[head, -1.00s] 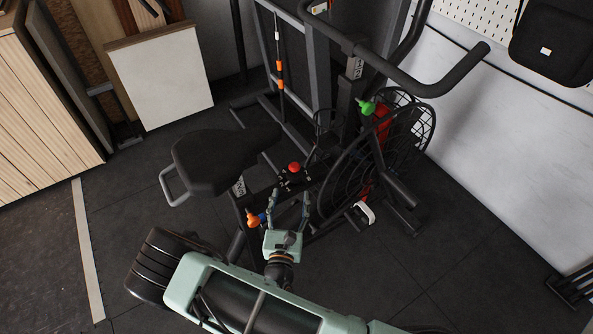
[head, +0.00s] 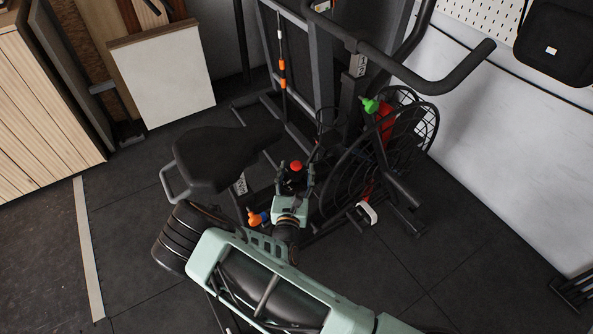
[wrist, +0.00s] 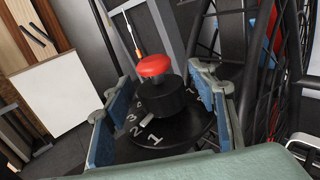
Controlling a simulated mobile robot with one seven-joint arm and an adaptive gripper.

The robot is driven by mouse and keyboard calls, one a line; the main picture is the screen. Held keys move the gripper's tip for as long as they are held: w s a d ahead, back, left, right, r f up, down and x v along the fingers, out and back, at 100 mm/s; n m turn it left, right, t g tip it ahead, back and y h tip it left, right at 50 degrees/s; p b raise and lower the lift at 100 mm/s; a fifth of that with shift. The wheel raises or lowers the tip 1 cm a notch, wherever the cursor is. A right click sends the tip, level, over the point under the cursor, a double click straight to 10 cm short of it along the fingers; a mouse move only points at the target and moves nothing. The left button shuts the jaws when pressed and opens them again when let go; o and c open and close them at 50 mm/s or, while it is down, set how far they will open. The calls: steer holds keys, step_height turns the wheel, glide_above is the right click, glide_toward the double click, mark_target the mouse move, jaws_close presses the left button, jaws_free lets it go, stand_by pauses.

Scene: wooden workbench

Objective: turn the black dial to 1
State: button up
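The black dial (wrist: 165,100) has a red cap (wrist: 154,65) on top and sits on a dark round plate (wrist: 180,138) with white numerals. A large 1 is at the plate's near edge, with 2 and 3 to its left. A short white mark (wrist: 147,122) shows at the dial's near-left side, close to the 2. In the head view the red cap (head: 296,166) shows beside the bike seat. My gripper (head: 293,182) is open, its fingers to the left and right of the dial with gaps visible. Its fingers also frame the dial in the wrist view (wrist: 163,98).
The black seat (head: 215,158) is left of my gripper. The caged fan wheel (head: 350,180) is close on the right. An orange knob (head: 257,217) is just left of my wrist, and a green-tipped red part (head: 371,105) is up right.

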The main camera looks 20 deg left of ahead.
steer(key=c, duration=1)
steer(key=shift+d+r+n+y+p, duration=0.15)
steer(key=shift+r+n+y+p, duration=0.15)
steer(key=shift+n+y+p, duration=0.4)
steer(key=shift+w+n+g+y+p, duration=0.1)
steer(key=shift+n+g+y+p, duration=0.4)
steer(key=shift+y+p, duration=0.5)
steer(key=shift+f+n+g+y, duration=0.2)
steer(key=shift+n+g+y, duration=0.15)
steer(key=shift+y, duration=0.35)
steer(key=o, duration=1.2)
